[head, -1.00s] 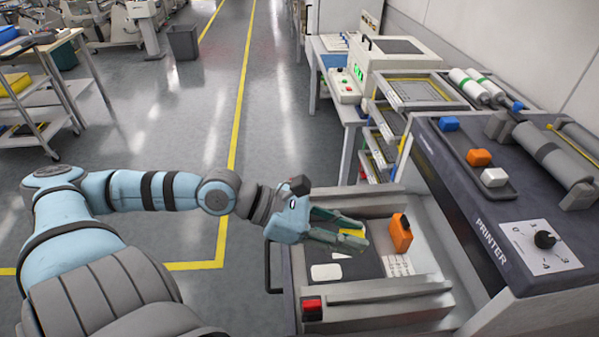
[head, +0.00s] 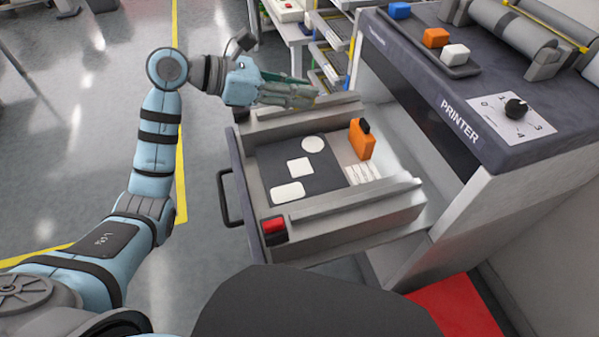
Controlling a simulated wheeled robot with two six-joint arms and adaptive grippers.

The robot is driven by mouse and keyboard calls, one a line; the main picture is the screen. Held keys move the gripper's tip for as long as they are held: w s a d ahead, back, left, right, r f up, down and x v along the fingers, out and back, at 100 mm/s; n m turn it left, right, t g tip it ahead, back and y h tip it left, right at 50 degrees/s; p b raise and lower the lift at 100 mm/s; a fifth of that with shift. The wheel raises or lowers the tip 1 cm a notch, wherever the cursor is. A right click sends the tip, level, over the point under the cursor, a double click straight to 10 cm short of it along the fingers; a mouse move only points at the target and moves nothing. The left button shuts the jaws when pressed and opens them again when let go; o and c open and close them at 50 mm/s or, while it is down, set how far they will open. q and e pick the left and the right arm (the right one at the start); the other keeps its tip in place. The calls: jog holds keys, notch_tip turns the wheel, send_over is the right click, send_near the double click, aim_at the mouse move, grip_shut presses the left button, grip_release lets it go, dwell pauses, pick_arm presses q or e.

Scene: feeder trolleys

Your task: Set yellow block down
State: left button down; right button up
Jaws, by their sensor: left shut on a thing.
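My left gripper (head: 300,95) is over the far rim of the open drawer (head: 385,208), with its fingers pointing right. It is shut on the yellow block, which the fingers hide almost wholly in this view. Below and nearer, the drawer holds a dark mat (head: 270,170) with a white circle (head: 313,144), a white square (head: 301,168) and a white rounded rectangle (head: 287,192). My right gripper is not in view.
An orange item with a black top (head: 360,140) stands in the drawer right of the mat. A red button (head: 273,227) is on the drawer's front corner. On the printer (head: 425,85) are blue (head: 399,11), orange (head: 436,38) and white (head: 455,54) blocks.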

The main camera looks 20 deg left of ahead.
aim_at(297, 168)
pick_arm(q)
notch_tip(297, 168, down, 19)
jog(key=b, duration=0.3)
jog(key=shift+s+a, duration=0.15)
jog(key=shift+f, duration=0.1)
jog(key=shift+f, duration=0.1)
jog(key=c, duration=1.3)
grip_release()
jog(key=shift+s+a+r, duration=0.1)
jog(key=shift+a+r, duration=0.05)
jog(key=shift+r, duration=0.15)
jog(key=v, duration=1.1)
jog(key=shift+s+a, duration=0.2)
jog(key=shift+a, duration=0.1)
